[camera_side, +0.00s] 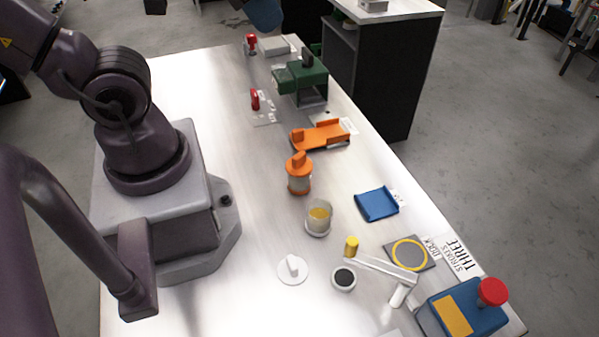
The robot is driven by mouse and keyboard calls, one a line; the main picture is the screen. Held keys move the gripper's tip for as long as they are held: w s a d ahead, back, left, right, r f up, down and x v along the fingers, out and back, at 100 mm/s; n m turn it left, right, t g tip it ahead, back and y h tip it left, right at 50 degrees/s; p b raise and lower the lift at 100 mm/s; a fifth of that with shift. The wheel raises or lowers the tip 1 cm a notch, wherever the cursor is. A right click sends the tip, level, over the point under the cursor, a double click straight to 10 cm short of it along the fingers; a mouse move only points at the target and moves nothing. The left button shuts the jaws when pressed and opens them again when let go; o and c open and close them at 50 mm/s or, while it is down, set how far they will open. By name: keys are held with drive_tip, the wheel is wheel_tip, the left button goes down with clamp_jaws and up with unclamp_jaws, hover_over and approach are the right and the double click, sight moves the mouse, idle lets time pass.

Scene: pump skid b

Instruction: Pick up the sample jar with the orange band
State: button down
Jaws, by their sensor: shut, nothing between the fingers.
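A jar with an orange top and an orange band near its base (299,178) stands upright near the middle of the table in the side view. Its body between the orange parts looks greyish and translucent. A clear jar (318,217) with yellow-orange contents stands just in front of it, a small gap apart. I cannot tell for certain which of the two is the sample jar. Parts of my arm show at the left, well away from both jars. No gripper fingers can be made out in this view, and nothing of mine touches either jar.
An orange bracket (320,134) lies behind the jars and a blue tray (377,203) to their right. In front are a yellow cylinder (351,246), a white knob (293,268) and a blue box with a red button (491,291). The table left of the jars is clear.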

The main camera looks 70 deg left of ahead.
drive_tip(key=shift+c, duration=1.3)
unclamp_jaws()
